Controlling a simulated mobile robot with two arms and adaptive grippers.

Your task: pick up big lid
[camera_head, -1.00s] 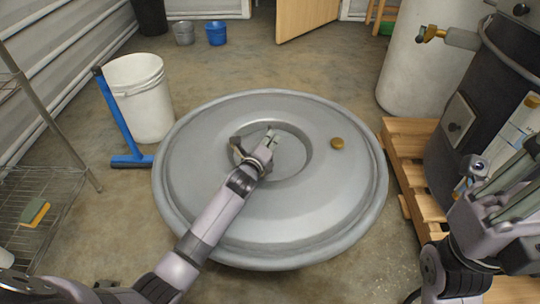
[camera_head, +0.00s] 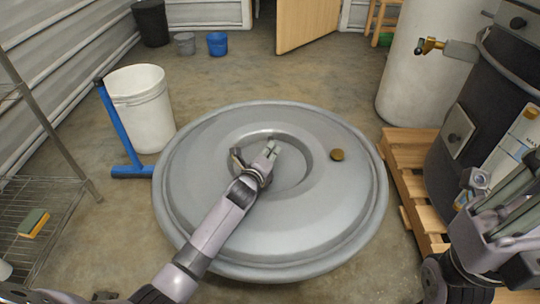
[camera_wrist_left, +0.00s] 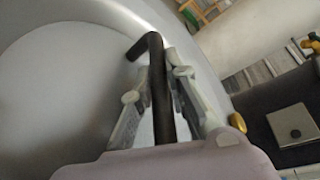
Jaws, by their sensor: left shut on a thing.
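The big lid (camera_head: 310,225) is a wide round grey disc with a recessed centre and a small brass knob (camera_head: 337,154) on its right side. My left gripper (camera_head: 270,152) reaches over the lid from the lower left, at the central recess. In the left wrist view, its fingers (camera_wrist_left: 165,85) are shut on the lid's dark bar handle (camera_wrist_left: 158,80), one finger on each side. The lid (camera_wrist_left: 60,75) fills the left of that view. My right gripper (camera_head: 510,215) is at the right edge; its fingertips are not clear.
A white bucket (camera_head: 143,108) and a blue squeegee (camera_head: 118,125) stand left of the lid. A wire shelf (camera_head: 45,200) is at far left. A wooden pallet (camera_head: 408,160) and dark drum (camera_head: 475,110) are close on the right. Floor behind the lid is free.

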